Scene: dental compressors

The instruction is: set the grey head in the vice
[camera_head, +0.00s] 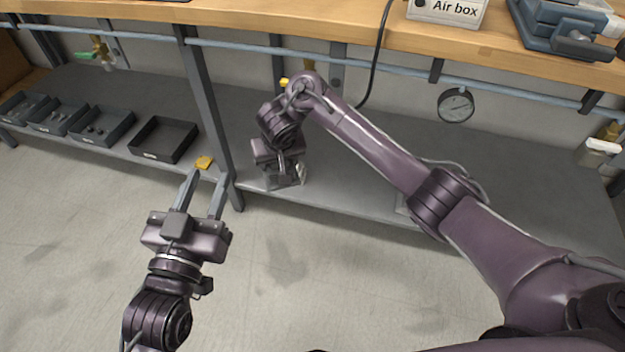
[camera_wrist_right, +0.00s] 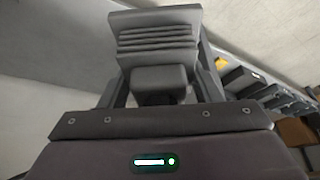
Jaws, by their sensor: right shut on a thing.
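The grey head (camera_head: 286,180) is low by the lower shelf, under my right gripper (camera_head: 282,165); the gripper partly hides it. In the right wrist view the head (camera_wrist_right: 156,40) shows a ribbed, finned block between the fingers, and my right gripper (camera_wrist_right: 160,92) is shut on it. I cannot tell whether the head still touches the shelf. The blue-grey vice (camera_head: 562,28) stands on the wooden bench top at the top right, cut by the picture edge. My left gripper (camera_head: 207,180) is open and empty, in front of the shelf edge.
The bench top (camera_head: 300,22) runs above the grey lower shelf (camera_head: 350,150), with a rail and uprights (camera_head: 205,95) between. Dark bins (camera_head: 163,139) stand on the shelf at left. A yellow piece (camera_head: 203,162) is near my left fingertips. A gauge (camera_head: 455,105) hangs at right.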

